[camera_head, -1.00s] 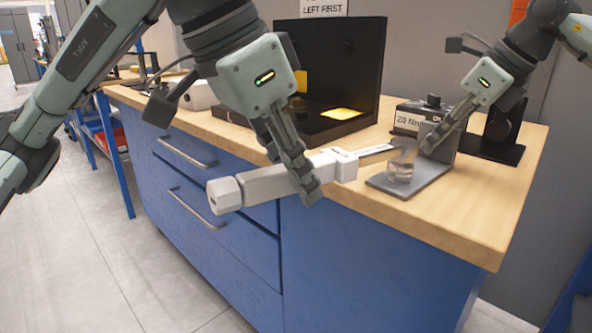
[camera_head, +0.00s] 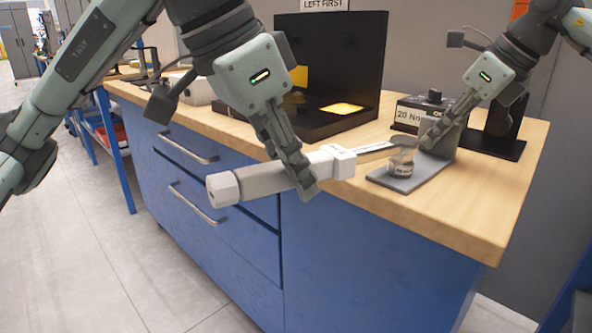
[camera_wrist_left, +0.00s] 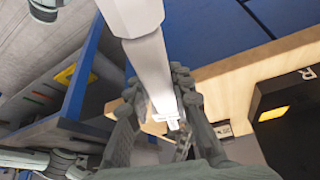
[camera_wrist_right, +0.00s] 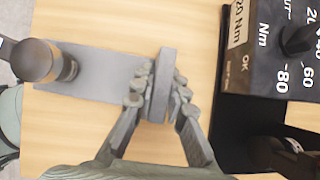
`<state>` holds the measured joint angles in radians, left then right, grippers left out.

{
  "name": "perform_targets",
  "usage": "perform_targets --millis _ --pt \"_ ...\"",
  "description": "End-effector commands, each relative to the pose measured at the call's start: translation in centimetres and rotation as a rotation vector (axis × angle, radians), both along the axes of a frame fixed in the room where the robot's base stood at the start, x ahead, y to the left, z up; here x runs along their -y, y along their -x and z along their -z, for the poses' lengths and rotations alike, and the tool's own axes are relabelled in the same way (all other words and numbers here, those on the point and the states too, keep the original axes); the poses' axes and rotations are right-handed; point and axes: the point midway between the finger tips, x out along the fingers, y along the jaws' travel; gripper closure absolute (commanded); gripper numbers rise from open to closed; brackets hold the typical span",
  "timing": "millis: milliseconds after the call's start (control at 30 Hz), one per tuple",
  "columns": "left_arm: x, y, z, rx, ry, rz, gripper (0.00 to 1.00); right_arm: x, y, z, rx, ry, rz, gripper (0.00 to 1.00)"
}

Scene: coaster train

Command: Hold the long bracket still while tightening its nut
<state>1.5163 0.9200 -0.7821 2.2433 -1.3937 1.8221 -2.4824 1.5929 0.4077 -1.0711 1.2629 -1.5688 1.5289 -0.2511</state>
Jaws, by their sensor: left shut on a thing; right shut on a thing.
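A torque wrench (camera_head: 265,181) with a pale grey handle and white collar lies roughly level, its thin shaft reaching right over the bench. My left gripper (camera_head: 306,184) is shut on the handle near the collar; the handle also shows in the left wrist view (camera_wrist_left: 150,65). The wrench head is at the top of a round metal nut piece (camera_head: 400,166); I cannot tell how fully it is seated. That piece stands on the grey L-shaped bracket (camera_head: 420,176). My right gripper (camera_head: 430,141) is shut on the bracket's upright plate (camera_wrist_right: 162,82).
A black box marked "20 Nm" (camera_head: 410,116) with a knob stands just behind the bracket. A black open-fronted stand (camera_head: 335,65) with a yellow patch is at the back. Bare wooden bench (camera_head: 455,215) lies in front of the bracket. The wrench handle overhangs the bench's front edge.

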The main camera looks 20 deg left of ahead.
Motion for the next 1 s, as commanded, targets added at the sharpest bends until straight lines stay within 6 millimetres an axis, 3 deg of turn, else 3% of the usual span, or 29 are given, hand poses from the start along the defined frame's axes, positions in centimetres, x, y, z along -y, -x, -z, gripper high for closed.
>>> perform_targets --millis 1000 --pt "-0.93 -0.74 0.05 -0.003 -0.001 0.065 1.0 -0.05 0.04 -0.13 0.002 -0.001 -0.002 1.0"
